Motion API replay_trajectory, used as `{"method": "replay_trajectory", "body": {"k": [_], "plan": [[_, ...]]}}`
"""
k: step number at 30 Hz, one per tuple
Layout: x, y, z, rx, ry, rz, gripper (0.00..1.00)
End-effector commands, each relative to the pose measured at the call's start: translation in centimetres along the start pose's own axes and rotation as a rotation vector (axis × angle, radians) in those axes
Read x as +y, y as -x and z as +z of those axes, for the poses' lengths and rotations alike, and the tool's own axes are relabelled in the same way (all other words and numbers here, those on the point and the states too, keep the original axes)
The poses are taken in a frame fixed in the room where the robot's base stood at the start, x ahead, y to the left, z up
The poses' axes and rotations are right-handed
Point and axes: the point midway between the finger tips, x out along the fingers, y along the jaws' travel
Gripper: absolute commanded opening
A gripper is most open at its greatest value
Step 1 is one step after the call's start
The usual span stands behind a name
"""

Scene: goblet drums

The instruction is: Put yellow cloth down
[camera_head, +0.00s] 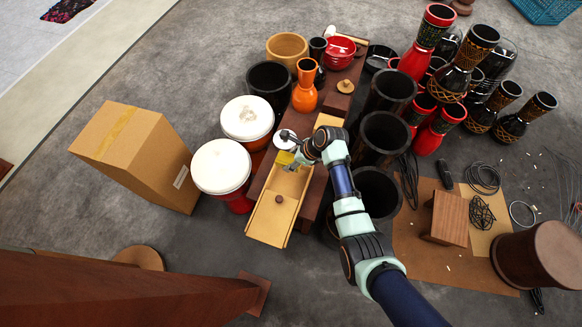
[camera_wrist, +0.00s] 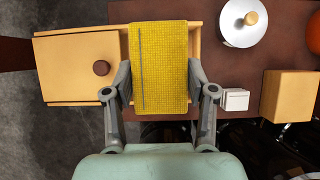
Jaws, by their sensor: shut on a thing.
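The yellow cloth (camera_wrist: 158,68) is a textured rectangle held between the two fingers of my gripper (camera_wrist: 160,82) in the wrist view. It lies across the view over an open wooden drawer (camera_wrist: 75,88); whether it touches the drawer cannot be told. In the head view a small part of the cloth (camera_head: 284,158) shows beside my gripper (camera_head: 290,165), above the far end of the drawer (camera_head: 272,218). My gripper is shut on the cloth.
A brown bench (camera_wrist: 270,62) holds a white-rimmed lidded item (camera_wrist: 243,22), a white block (camera_wrist: 235,100) and a wooden block (camera_wrist: 289,97). Dark cylinders (camera_head: 384,138) stand right, close to my arm.

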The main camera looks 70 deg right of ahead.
Motion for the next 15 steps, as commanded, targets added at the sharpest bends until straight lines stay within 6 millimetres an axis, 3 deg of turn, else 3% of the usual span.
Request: {"method": "replay_trajectory", "body": {"k": [1, 9, 15], "plan": [[0.1, -2.5, -1.5, 0.003, -0.003, 0.004, 0.0], [0.1, -9.5, -5.5, 0.002, -0.001, 0.002, 0.0], [0.0, -11.0, -6.3, 0.0, 0.0, 0.001, 0.0]]}}
